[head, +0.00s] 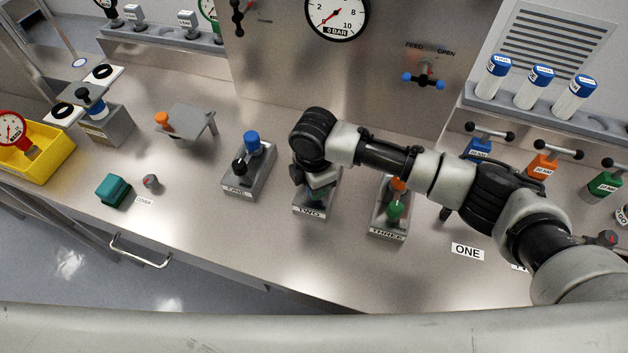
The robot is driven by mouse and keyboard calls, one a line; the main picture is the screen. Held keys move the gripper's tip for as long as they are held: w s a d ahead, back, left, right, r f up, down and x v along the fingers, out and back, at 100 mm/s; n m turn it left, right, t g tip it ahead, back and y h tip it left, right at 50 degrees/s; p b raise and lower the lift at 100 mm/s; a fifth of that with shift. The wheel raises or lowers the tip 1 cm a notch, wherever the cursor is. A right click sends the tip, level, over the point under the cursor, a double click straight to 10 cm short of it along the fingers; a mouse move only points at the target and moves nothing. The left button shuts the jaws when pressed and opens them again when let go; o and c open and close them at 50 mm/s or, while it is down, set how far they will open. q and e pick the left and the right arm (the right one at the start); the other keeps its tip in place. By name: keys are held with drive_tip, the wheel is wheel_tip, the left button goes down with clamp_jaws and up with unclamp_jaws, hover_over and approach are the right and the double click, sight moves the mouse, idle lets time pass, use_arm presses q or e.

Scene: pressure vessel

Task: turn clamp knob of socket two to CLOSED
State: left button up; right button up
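Socket two (328,203) is a grey block with a "TWO" label on its front, standing in the middle of the bench. My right arm reaches in from the right, and its wrist is above this block. My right gripper (316,186) points down at the block and covers most of its top. The clamp knob of socket two is hidden behind the gripper, so its position and any contact cannot be seen. The fingers are too hidden to tell open from shut. My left gripper is not in view.
Socket one (238,187), with a blue-capped part, stands left of socket two. Socket three (380,218), with orange and green parts, stands to the right. A grey stand (190,122) and a teal block (113,190) are further left. The bench front (270,250) is clear.

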idle(0.5)
drive_tip(key=o, duration=0.9)
drive_tip(key=shift+r, duration=0.1)
wheel_tip(320, 180, up, 11)
drive_tip(key=shift+f+b, duration=0.15)
drive_tip(key=shift+b, duration=1.05)
drive_tip(key=shift+a, duration=0.1)
